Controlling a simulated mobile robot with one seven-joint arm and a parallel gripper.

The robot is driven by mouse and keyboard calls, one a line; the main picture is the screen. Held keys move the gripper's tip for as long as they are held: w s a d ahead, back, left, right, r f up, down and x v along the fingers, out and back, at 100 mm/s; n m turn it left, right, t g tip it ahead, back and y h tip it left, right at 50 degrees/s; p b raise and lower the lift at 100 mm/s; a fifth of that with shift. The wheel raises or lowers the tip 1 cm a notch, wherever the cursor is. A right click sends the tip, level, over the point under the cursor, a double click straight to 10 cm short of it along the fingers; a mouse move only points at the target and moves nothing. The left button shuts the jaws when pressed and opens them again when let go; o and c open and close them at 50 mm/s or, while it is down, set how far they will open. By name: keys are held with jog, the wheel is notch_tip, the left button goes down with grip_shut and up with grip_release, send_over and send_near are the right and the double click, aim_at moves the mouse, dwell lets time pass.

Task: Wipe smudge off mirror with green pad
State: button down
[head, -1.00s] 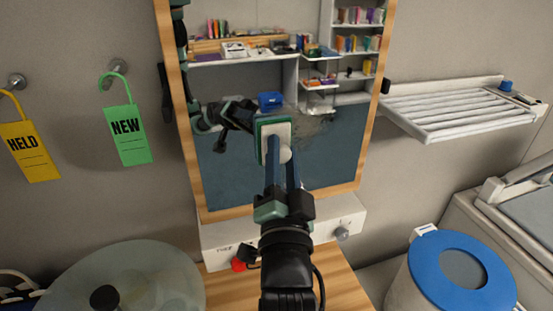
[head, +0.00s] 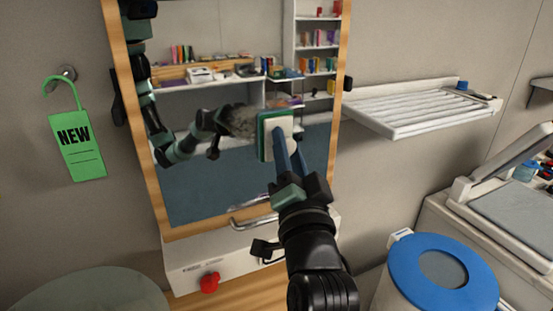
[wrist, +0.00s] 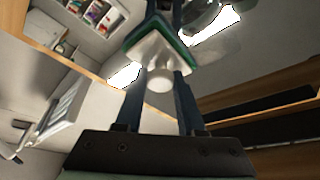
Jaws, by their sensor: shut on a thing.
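The mirror (head: 205,195) hangs upright on the wall in a wooden frame and reflects shelves and my arm. A grey, cloudy smudge (head: 238,120) shows on the glass just left of the pad. The green pad (head: 262,140) has a white back and a round white knob; it also shows in the wrist view (wrist: 186,60). My gripper (head: 284,148) is shut on the knob, with its two blue fingers on either side of it in the wrist view (wrist: 160,80). The pad's face is turned to the glass; whether it touches cannot be told. It hides part of the mirror.
A metal bar (head: 253,216) and a white unit with a red knob (head: 209,282) sit below the mirror. A slatted white rack (head: 425,108) juts from the wall at right. A blue-rimmed bin (head: 445,285) stands lower right. A green NEW tag (head: 77,145) hangs at left.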

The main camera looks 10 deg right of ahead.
jog(key=d+b, duration=0.1)
jog(key=d, duration=0.1)
jog(key=w+d+b, duration=0.1)
jog(key=d, duration=0.1)
jog(key=shift+w+b, duration=0.1)
jog(key=shift+b, duration=0.3)
jog(key=shift+a, duration=0.15)
